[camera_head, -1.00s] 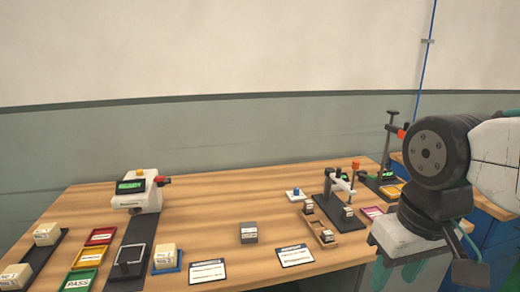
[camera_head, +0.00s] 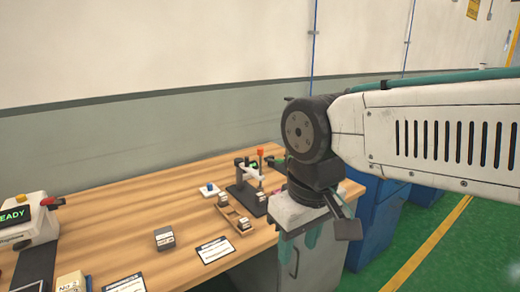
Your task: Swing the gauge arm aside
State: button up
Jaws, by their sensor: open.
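The gauge stand (camera_head: 239,178) has a black base and post and stands near the right end of the wooden bench. Its white gauge arm (camera_head: 247,172) reaches out to the right from the post, beside an upright rod with an orange knob (camera_head: 260,152). A small labelled block sits on the base under the arm. My gripper (camera_head: 303,262) points down with teal fingers, to the right of the stand and nearer the camera. It is open and seems empty. My arm hides most of a second stand (camera_head: 277,161) behind it.
A wooden tray (camera_head: 234,218) with small blocks lies in front of the stand. A grey block (camera_head: 164,238), a label card (camera_head: 215,250) and a blue-knobbed piece (camera_head: 208,190) are nearby. Blue cabinets (camera_head: 373,235) and green floor lie to the right.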

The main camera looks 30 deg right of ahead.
aim_at(239, 161)
jog(key=k, duration=0.4)
jog(key=z, duration=0.6)
jog(key=i, duration=1.45)
jog(key=u, duration=0.65)
